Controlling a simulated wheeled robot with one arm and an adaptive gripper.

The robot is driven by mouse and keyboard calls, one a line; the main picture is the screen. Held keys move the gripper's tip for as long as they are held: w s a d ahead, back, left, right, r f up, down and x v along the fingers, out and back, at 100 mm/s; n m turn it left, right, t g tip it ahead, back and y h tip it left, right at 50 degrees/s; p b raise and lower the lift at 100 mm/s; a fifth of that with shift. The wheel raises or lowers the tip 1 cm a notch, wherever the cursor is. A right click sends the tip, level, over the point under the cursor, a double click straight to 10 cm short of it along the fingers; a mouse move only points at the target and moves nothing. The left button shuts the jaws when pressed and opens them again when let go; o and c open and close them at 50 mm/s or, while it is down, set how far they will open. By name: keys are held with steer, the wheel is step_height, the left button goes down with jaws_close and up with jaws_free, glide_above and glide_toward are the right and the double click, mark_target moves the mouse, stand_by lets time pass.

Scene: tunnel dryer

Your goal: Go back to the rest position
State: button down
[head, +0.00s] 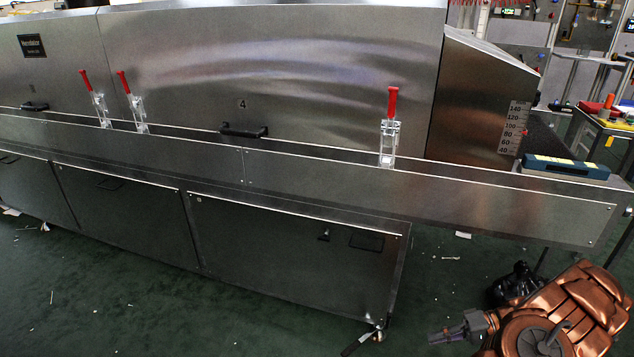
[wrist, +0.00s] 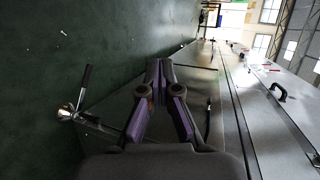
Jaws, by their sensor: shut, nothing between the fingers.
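My gripper (head: 436,338) is at the lower right of the head view, low over the green floor and in front of the dryer's lower cabinet. In the wrist view my gripper (wrist: 159,64) is in the middle, with its two dark fingers closed together at the tips and nothing between them. My copper-coloured arm reaches in from the right of the head view. The tunnel dryer (head: 290,60) is a long steel housing. It carries red-handled toggle clamps (head: 391,125) along its ledge and a black handle (head: 243,131).
Steel cabinet doors (head: 290,260) stand below the ledge. A cabinet foot (head: 378,334) is near my gripper. A blue device (head: 565,167) lies on the conveyor end at right. A cart (head: 610,125) stands behind. The green floor (head: 110,300) at front left is mostly clear, with small litter.

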steer(key=s+a+r+n+g+h+p, duration=0.15)
steer(key=a+r+p, duration=0.4)
steer(key=r, duration=0.65)
steer(key=s+a+r+n+g+h+p, duration=0.1)
steer(key=s+a+r+g+h+p, duration=0.2)
steer(key=a+r, duration=0.65)
steer(key=s+a+r+n+g+h+p, duration=0.1)
steer(key=s+a+r+p, duration=0.35)
steer(key=r, duration=0.95)
steer(key=s+d+r+m+t+h+p, duration=0.2)
steer(key=s+r+h+p, duration=0.6)
steer(key=s+r+p, duration=1)
steer(key=shift+s+d+r+t+p, duration=0.15)
steer(key=shift+d+r+t+p, duration=0.4)
steer(key=shift+r, duration=1.05)
steer(key=shift+d+h, duration=0.1)
steer(key=shift+h, duration=0.15)
